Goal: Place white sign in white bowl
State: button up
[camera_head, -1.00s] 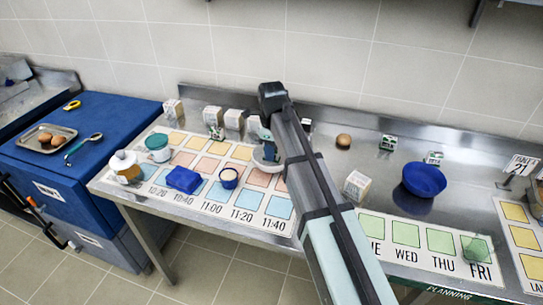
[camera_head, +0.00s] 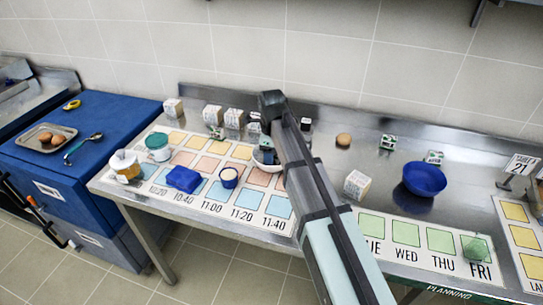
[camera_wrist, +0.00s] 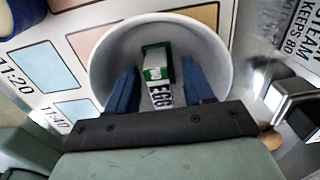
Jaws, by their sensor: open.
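The white bowl (camera_wrist: 110,45) fills the middle of the wrist view. In the head view, the white bowl (camera_head: 259,156) is partly hidden behind my arm. A small white sign with a green edge and the letters "EGG" (camera_wrist: 160,92) is inside the bowl's outline in the wrist view. My gripper (camera_wrist: 160,84) is over the bowl with its two blue fingers apart, one on each side of the sign. Gaps show between the sign and the fingers, so it looks loose. Whether the sign rests on the bowl's bottom is hard to tell.
A white box (camera_head: 356,185) and a blue bowl (camera_head: 424,179) stand to the right. White boxes line the back. A "STEAM KEEPS" sign (camera_wrist: 291,40) is right of the bowl.

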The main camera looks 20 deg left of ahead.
notch_tip(320, 180, up, 12)
jog(key=shift+r, duration=0.15)
dwell(0.7)
